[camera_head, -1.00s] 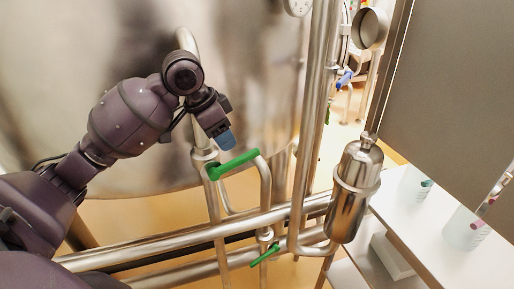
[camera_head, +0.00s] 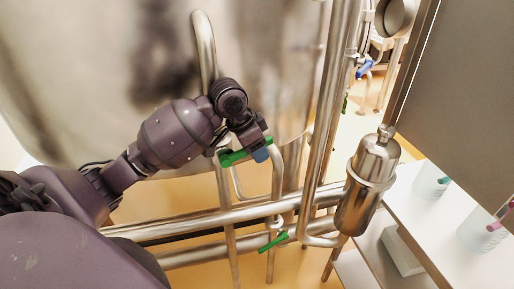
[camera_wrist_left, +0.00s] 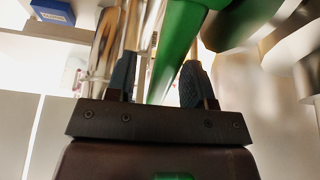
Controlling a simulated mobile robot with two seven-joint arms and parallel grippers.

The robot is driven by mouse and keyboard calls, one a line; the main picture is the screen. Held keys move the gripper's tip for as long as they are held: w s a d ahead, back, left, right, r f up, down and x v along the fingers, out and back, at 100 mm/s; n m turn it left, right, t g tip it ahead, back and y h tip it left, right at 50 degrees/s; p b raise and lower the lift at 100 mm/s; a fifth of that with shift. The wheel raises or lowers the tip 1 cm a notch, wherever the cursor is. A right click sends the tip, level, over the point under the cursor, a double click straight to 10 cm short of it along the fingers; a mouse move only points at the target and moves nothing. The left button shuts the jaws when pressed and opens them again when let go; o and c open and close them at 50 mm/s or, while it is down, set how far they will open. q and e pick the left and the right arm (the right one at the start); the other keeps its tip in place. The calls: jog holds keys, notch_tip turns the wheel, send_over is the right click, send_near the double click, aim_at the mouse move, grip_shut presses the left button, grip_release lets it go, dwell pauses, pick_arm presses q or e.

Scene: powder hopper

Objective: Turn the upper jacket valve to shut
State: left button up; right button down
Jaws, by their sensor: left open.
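The upper jacket valve's green handle (camera_head: 232,158) sits on a vertical pipe at the tank's lower edge, partly hidden by my left gripper (camera_head: 261,153). The handle runs roughly sideways, tilted a little up to the right. My left gripper is at the handle's right end. In the left wrist view the green handle (camera_wrist_left: 180,38) shows large between the two blue-grey fingers of my open left gripper (camera_wrist_left: 156,78). There is a gap on the left finger's side; I cannot tell whether either finger touches. A second, lower green handle (camera_head: 273,242) is on the pipes below. My right gripper is out of view.
The large steel tank (camera_head: 110,80) fills the back left. Horizontal pipes (camera_head: 190,226) cross below the valve. A steel canister (camera_head: 367,185) stands to the right, near a white shelf (camera_head: 405,205) and a grey panel (camera_head: 465,100).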

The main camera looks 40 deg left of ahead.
pick_arm(q)
jog(key=shift+f, duration=0.2)
grip_shut()
dwell(0.4)
